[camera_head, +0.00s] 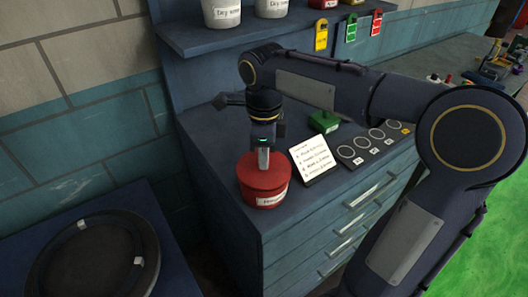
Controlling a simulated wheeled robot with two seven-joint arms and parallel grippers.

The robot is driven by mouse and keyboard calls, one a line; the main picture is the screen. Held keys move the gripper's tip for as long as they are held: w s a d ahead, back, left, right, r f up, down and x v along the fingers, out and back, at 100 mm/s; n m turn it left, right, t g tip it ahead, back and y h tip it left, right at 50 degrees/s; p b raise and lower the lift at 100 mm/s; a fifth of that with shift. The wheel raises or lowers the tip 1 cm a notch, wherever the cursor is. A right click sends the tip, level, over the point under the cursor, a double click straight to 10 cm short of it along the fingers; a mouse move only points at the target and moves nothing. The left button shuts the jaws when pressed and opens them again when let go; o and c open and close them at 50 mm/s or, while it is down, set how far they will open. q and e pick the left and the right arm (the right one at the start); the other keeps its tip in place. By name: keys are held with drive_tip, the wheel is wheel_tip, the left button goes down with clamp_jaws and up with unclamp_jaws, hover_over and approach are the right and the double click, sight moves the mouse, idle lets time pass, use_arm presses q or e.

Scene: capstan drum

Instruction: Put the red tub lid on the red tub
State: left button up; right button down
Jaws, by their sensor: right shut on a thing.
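The red tub (266,198), with a white label on its front, stands on the blue-grey cabinet top near its left front corner. The red tub lid (252,174) is at the tub's top, level, covering its mouth. I cannot tell whether it is fully seated. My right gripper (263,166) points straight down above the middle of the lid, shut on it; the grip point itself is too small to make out. My left gripper is not in view.
A white note card (314,160), a green box (323,121) and a dark strip with several rings (360,151) lie right of the tub. White tubs (221,12) stand on a shelf above. A round black tray (92,262) is at lower left.

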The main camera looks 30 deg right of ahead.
drive_tip(key=shift+f, duration=0.45)
drive_tip(key=c, duration=1.2)
unclamp_jaws()
drive_tip(key=shift+c, duration=0.2)
drive_tip(key=shift+r, duration=0.1)
drive_tip(key=shift+r, duration=0.15)
wheel_tip(320, 180, up, 13)
drive_tip(key=p, duration=0.1)
drive_tip(key=s+a+f+n+t+y, duration=0.2)
drive_tip(key=s+f+n, duration=0.6)
drive_tip(key=n, duration=0.3)
drive_tip(key=s+a+f+n+t+y, duration=0.1)
drive_tip(key=s+a+f+n+t, duration=0.1)
drive_tip(key=s+f+n, duration=0.7)
drive_tip(key=n+t, duration=0.1)
drive_tip(key=n, duration=0.2)
drive_tip(key=shift+f+t+y, duration=0.2)
drive_tip(key=shift+t+y, duration=0.1)
drive_tip(key=shift+y, duration=0.1)
drive_tip(key=shift+a, duration=0.1)
